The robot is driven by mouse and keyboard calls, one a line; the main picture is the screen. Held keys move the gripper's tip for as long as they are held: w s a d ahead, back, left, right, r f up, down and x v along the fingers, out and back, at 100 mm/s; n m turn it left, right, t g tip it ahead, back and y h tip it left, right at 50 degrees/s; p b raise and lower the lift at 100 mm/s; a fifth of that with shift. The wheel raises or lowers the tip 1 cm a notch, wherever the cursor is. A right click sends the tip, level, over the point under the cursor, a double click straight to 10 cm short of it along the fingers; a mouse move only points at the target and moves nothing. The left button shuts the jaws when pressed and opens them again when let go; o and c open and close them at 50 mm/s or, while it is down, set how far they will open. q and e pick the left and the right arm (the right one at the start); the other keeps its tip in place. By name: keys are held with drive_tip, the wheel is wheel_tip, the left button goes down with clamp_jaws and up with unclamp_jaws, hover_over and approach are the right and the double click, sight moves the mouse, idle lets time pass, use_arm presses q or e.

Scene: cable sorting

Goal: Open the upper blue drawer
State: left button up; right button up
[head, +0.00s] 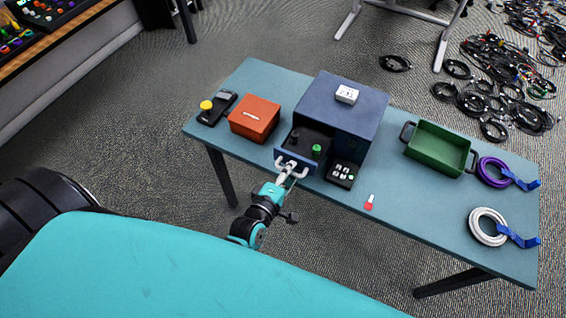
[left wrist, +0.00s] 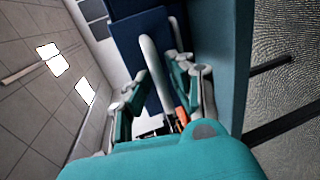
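The blue drawer cabinet (head: 358,107) stands near the back middle of the table. Its blue drawer (head: 284,160) is pulled out toward me, with its dark inside and green pieces (head: 317,151) showing. My left gripper (head: 291,170) is at the front of this drawer, by its pale handle. In the left wrist view, the handle (left wrist: 155,62) runs up between the two fingers of my left gripper (left wrist: 160,100). The fingers stand apart with space beside the handle, so the gripper looks open around it. My right gripper is not in view.
An orange box (head: 254,118) and a black device with a yellow knob (head: 207,106) are left of the cabinet. A small black tray (head: 341,174) with white pieces sits at its front. A green crate (head: 440,148) and cable coils (head: 486,227) lie right. The front-middle table is mostly clear.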

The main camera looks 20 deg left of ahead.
use_arm(q)
drive_tip(key=v, duration=1.1)
drive_tip(key=shift+s, duration=0.35)
drive_tip(key=s+d+f+m+g, duration=0.1)
drive_tip(key=s+f+m+g, duration=0.15)
drive_tip(key=f, duration=0.55)
drive_tip(key=s+f+m+g+h, duration=0.1)
drive_tip(key=s+f+m+g, duration=0.2)
drive_tip(key=f, duration=0.5)
drive_tip(key=s+d+f+m+g, duration=0.1)
drive_tip(key=s+f+m+g, duration=0.2)
drive_tip(key=f, duration=0.5)
drive_tip(key=s+a+f+m+g, duration=0.3)
drive_tip(key=s+f+m, duration=0.3)
drive_tip(key=s+f, duration=0.1)
drive_tip(key=s+a+f+m+g+y, duration=0.1)
drive_tip(key=s+a+f+m+g, duration=0.2)
drive_tip(key=s+f, duration=0.5)
drive_tip(key=s+a+m, duration=0.1)
drive_tip(key=s+m, duration=0.1)
drive_tip(key=shift+s+a+f+m+y, duration=0.25)
drive_tip(key=shift+s+f+m+y, duration=0.05)
drive_tip(key=shift+f+m, duration=0.05)
